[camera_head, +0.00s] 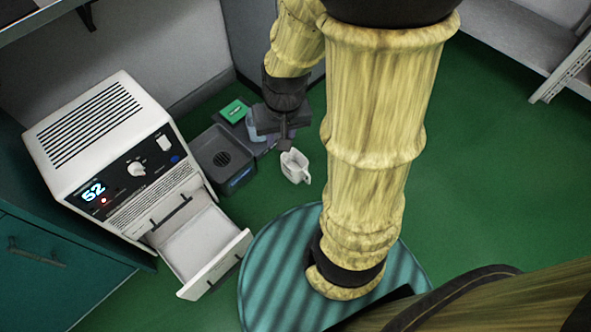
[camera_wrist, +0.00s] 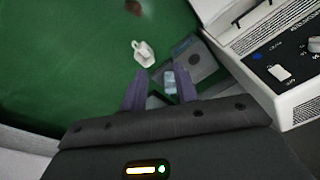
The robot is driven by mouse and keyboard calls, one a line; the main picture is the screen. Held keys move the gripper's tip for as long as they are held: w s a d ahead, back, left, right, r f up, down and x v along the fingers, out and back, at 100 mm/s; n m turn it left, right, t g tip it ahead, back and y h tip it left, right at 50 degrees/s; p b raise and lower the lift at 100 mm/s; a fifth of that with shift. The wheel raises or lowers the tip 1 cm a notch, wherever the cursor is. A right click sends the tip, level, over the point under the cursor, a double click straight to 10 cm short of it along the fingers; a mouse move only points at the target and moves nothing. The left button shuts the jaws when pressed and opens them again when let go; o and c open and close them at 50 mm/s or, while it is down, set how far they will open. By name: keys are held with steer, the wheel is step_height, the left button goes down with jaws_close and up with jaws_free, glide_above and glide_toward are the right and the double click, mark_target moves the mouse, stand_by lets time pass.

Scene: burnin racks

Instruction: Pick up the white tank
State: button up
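The white tank (camera_head: 295,166) is a small open-topped container with a handle-like loop. It appears on the green floor, just right of a dark grey unit. In the wrist view the white tank (camera_wrist: 143,56) lies beyond the fingertips, slightly left of the middle. My gripper (camera_head: 285,143) is just up and left of the tank in the head view, pointing down. In the wrist view my gripper (camera_wrist: 160,88) has its two purple-grey fingers apart, with no tank between them. A light grey-blue piece shows between the fingers; I cannot tell how far beyond them it is.
Green floor (camera_head: 480,160) is clear at right.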

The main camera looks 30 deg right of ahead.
steer(key=w+d+f+m+t+y+b, duration=0.1)
steer(key=w+d+f+m+y+b, duration=0.15)
steer(key=f+m, duration=0.5)
steer(key=w+d+f+m+y+b, duration=0.2)
steer(key=f+m+y, duration=0.2)
steer(key=f, duration=0.6)
steer(key=w+d+f+m+t+y+b, duration=0.1)
steer(key=w+d+f+m+y+b, duration=0.2)
steer(key=f+m, duration=0.4)
steer(key=d+f+m+t+h+b, duration=0.2)
steer(key=d+f+m+t, duration=0.3)
steer(key=f, duration=0.6)
steer(key=s+d+f+m+t+h+b, duration=0.1)
steer(key=d+f+m+t+h+b, duration=0.1)
steer(key=d+f+m+t+h, duration=0.2)
steer(key=d+f+m, duration=0.3)
steer(key=d+f, duration=0.3)
steer(key=f, duration=0.1)
steer(key=shift+t, duration=0.4)
steer(key=shift+f, duration=0.1)
steer(key=b, duration=0.6)
glide_toward(304, 157)
steer(key=x, duration=0.5)
